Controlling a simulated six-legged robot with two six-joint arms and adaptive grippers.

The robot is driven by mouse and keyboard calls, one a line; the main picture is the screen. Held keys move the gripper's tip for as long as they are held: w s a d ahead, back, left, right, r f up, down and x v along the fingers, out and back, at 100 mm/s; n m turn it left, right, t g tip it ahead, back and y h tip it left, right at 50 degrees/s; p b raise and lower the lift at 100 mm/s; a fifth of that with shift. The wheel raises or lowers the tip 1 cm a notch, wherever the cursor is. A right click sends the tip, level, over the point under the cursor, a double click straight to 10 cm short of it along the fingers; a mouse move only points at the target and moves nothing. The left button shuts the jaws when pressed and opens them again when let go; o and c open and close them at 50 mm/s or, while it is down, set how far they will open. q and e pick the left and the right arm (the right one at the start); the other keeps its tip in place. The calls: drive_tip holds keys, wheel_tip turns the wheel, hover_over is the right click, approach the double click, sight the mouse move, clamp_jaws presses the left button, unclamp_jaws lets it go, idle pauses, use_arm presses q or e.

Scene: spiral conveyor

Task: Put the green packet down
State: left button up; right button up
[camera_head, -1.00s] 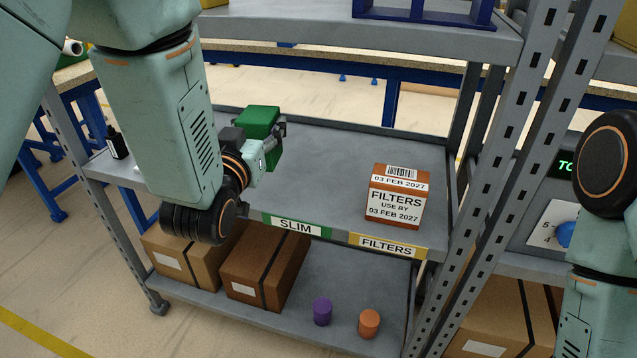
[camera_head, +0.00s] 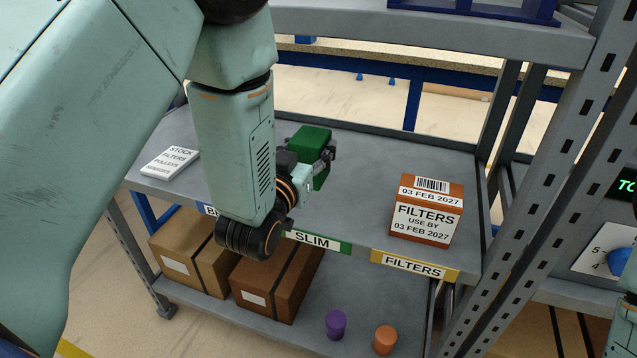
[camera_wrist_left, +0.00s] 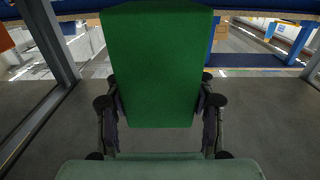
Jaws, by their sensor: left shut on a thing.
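The green packet (camera_head: 309,142) is a box-shaped green block over the middle shelf, behind the green SLIM label (camera_head: 318,242). My left gripper (camera_head: 322,167) is shut on it. In the left wrist view the packet (camera_wrist_left: 155,70) fills the upper middle, with the two fingers of the left gripper (camera_wrist_left: 160,115) pressed to its sides. I cannot tell whether the packet's underside touches the shelf. My right gripper is not in view.
An orange-brown FILTERS box (camera_head: 426,210) stands to the right on the middle shelf (camera_head: 365,200). A white stock card (camera_head: 170,161) lies at the left. Cartons (camera_head: 275,285), a purple cylinder (camera_head: 336,325) and an orange cylinder (camera_head: 385,340) are below. Shelf surface between packet and FILTERS box is clear.

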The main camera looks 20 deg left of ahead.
use_arm(q)
wheel_tip(320, 180, down, 2)
drive_tip(key=shift+w, duration=0.1)
drive_tip(key=shift+w+d+f+b, duration=0.15)
drive_tip(key=shift+f+b, duration=0.15)
drive_tip(key=shift+f, duration=0.55)
drive_tip(key=shift+s+f+b, duration=0.25)
drive_tip(key=shift+f+b, duration=0.45)
drive_tip(key=shift+f, duration=0.4)
drive_tip(key=shift+w+f, duration=0.15)
drive_tip(key=shift+f, duration=0.1)
drive_tip(key=shift+w, duration=0.15)
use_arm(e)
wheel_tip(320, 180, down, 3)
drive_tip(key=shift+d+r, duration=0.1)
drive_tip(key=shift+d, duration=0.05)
use_arm(q)
drive_tip(key=shift+s, duration=0.25)
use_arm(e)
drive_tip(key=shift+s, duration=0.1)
